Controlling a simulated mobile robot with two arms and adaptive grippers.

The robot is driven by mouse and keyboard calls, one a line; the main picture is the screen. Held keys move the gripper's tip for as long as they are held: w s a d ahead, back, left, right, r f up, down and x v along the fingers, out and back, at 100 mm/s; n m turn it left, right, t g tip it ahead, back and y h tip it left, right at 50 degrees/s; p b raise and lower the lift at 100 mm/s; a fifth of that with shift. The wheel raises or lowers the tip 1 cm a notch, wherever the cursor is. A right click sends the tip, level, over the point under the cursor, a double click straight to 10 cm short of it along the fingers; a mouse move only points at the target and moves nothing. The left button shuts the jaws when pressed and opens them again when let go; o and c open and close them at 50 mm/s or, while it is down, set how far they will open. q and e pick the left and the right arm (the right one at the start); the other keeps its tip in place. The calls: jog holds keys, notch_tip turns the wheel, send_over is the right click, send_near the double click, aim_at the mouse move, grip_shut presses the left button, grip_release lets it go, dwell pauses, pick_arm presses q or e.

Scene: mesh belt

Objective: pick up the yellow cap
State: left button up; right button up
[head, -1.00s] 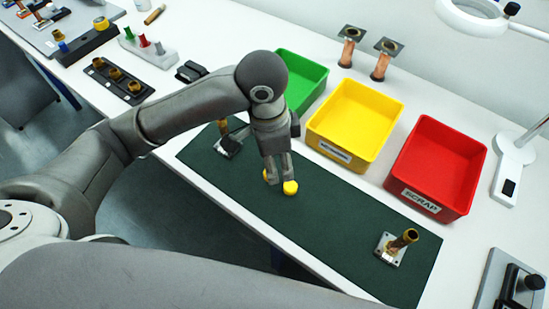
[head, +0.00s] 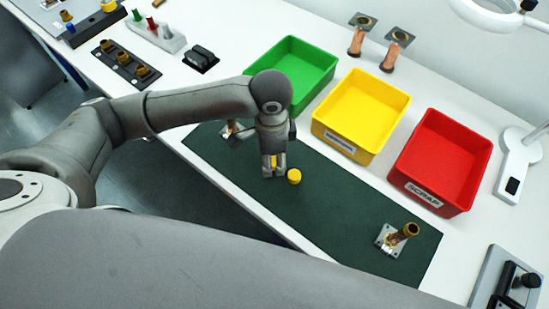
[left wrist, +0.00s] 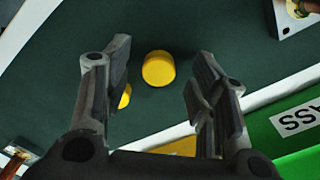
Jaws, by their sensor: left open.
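A yellow cap (head: 294,176) stands on the dark green mat (head: 330,215) in the head view, just right of my left gripper. My left gripper (head: 274,173) is open, points down over the mat and holds nothing. A second yellow piece (head: 275,160) shows partly behind its fingers. In the left wrist view one yellow cap (left wrist: 158,68) lies in the gap between the two fingers, seen past the tips. The second yellow piece (left wrist: 125,96) is partly hidden by the left finger there. My right gripper is not in view.
Green (head: 300,52), yellow (head: 348,145) and red (head: 400,180) bins line the mat's far side. A brass pipe fitting on a plate (head: 397,238) stands at the mat's right; another (head: 233,128) is left of my gripper. The mat between cap and right fitting is clear.

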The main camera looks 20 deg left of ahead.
pick_arm(q)
jog(key=shift+f, duration=0.65)
jog(key=c, duration=0.8)
jog(key=shift+o, duration=0.2)
jog(key=shift+r, duration=0.15)
